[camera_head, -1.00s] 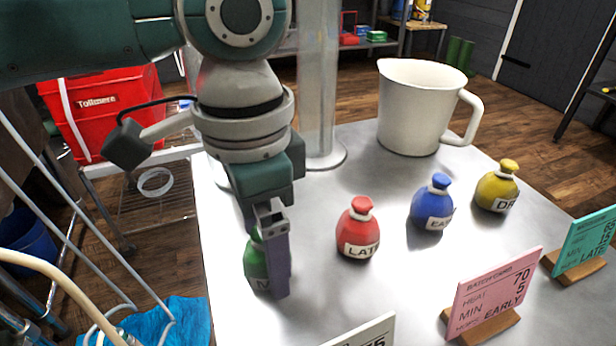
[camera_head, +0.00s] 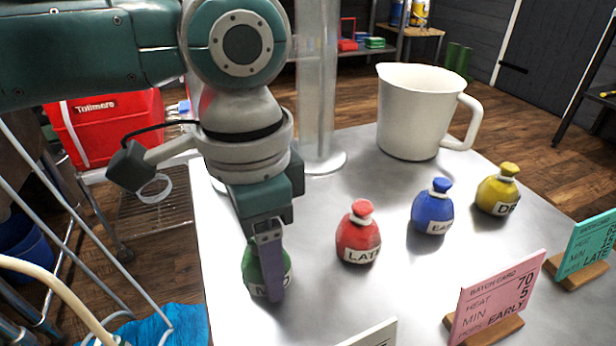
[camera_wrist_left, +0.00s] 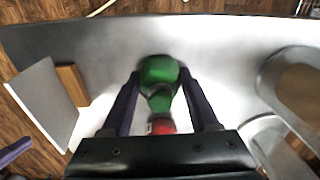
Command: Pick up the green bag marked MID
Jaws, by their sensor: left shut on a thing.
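The green bag (camera_head: 254,271) is below my left gripper in the head view, its label partly hidden behind a finger. My left gripper (camera_head: 270,285) points down and is shut on it. In the left wrist view the green bag (camera_wrist_left: 159,73) is between the two purple fingers (camera_wrist_left: 155,95), with its narrow neck toward the camera. I cannot tell whether the bag touches the table.
A red bag (camera_head: 358,240), a blue bag (camera_head: 432,212) and a yellow bag (camera_head: 496,193) stand to the right on the metal table (camera_head: 330,300). A white jug (camera_head: 415,115) and a clear column (camera_head: 316,80) stand behind. Pink (camera_head: 497,297) and teal (camera_head: 588,243) cards stand at the front right.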

